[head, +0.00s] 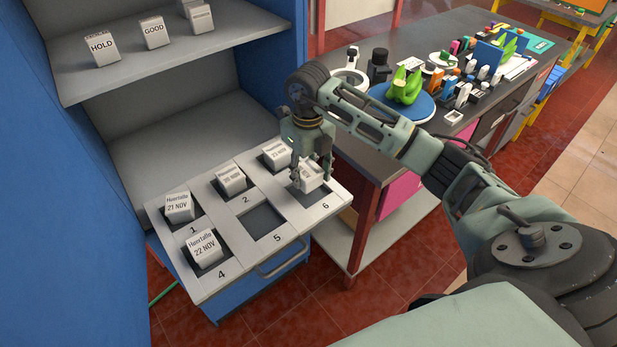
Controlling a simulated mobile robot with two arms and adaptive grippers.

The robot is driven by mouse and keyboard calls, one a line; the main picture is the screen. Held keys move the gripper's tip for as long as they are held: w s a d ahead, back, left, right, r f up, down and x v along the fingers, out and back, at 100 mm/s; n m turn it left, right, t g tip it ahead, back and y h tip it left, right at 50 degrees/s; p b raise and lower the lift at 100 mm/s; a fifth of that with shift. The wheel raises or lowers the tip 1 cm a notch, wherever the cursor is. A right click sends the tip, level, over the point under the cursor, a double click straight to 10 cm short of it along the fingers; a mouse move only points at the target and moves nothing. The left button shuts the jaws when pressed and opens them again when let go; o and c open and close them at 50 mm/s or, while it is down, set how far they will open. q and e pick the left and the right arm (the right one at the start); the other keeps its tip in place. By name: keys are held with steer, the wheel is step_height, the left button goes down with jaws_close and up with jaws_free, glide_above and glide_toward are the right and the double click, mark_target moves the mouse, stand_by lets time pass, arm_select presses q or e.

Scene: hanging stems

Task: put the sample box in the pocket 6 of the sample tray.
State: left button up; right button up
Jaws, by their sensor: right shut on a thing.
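The white sample box (309,177) is between the fingers of my right gripper (311,180), which is shut on it. The gripper points down from above. The box is at pocket 6 (321,196) of the sample tray (296,226), at the tray's right end, with some dark pocket floor showing beside it. Whether the box touches the pocket floor or hangs slightly above it, I cannot tell. The fingers hide part of the box. My left gripper is not in view.
Pockets 1, 2, 3 and 4 hold labelled boxes; pocket 5 (263,222) is empty. Boxes marked HOLD (102,48) and GOOD (155,33) stand on the shelf above left.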

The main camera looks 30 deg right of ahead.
step_height(320, 180, down, 3)
steer(key=shift+s+r+p, duration=0.1)
steer(key=shift+r+p, duration=0.1)
steer(key=shift+p, duration=0.25)
steer(key=shift+f, duration=0.4)
steer(key=shift+f, duration=0.2)
steer(key=o, duration=1.2)
steer(key=shift+r, duration=0.1)
